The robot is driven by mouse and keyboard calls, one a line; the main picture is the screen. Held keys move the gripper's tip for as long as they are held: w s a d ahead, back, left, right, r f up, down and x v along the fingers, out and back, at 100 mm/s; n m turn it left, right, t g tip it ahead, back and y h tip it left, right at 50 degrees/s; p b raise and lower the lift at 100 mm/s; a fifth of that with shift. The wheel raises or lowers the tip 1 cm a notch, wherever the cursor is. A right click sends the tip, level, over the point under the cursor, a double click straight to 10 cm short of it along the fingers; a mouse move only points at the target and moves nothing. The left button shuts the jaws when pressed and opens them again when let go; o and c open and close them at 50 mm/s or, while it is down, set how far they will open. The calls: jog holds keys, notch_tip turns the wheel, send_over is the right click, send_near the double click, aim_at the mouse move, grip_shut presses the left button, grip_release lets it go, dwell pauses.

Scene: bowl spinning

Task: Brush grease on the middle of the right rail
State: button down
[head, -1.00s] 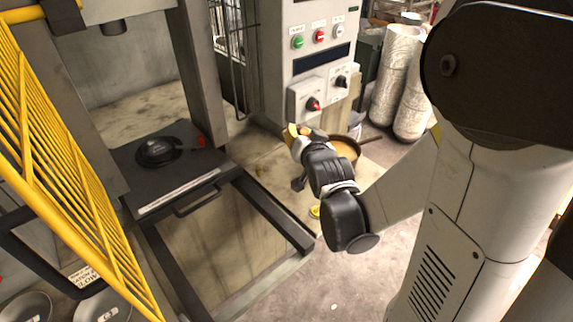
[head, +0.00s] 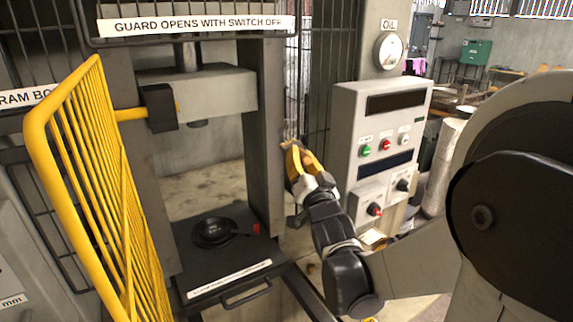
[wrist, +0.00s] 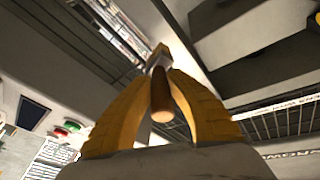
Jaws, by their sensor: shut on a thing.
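My gripper (head: 294,150) has yellow fingers and is raised in front of the press's right upright in the head view. In the wrist view, its fingers (wrist: 160,75) are shut on a brush (wrist: 161,95) with a wooden handle, its end towards the camera. The brush is hardly visible in the head view, and I cannot tell how much grease is on it. The dark right rail (head: 308,292) runs from the die plate towards the lower edge, below my gripper and apart from it. Its near part is out of frame or behind my arm.
The die plate (head: 225,285) carries a round black die (head: 212,232) and a front handle. A yellow mesh guard (head: 95,190) stands open at left. A control box (head: 375,145) with coloured buttons stands right of my gripper. The press's right upright (head: 262,130) is close behind the fingers.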

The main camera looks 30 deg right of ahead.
aim_at(286, 144)
jog(key=shift+w, duration=2.65)
jog(key=shift+w+b, duration=0.35)
jog(key=shift+w, duration=0.4)
jog(key=shift+f, duration=0.1)
jog(key=shift+f+b, duration=11.25)
jog(key=shift+f, duration=0.9)
notch_tip(286, 144, up, 13)
jog(key=p, duration=1)
jog(key=shift+f, duration=0.15)
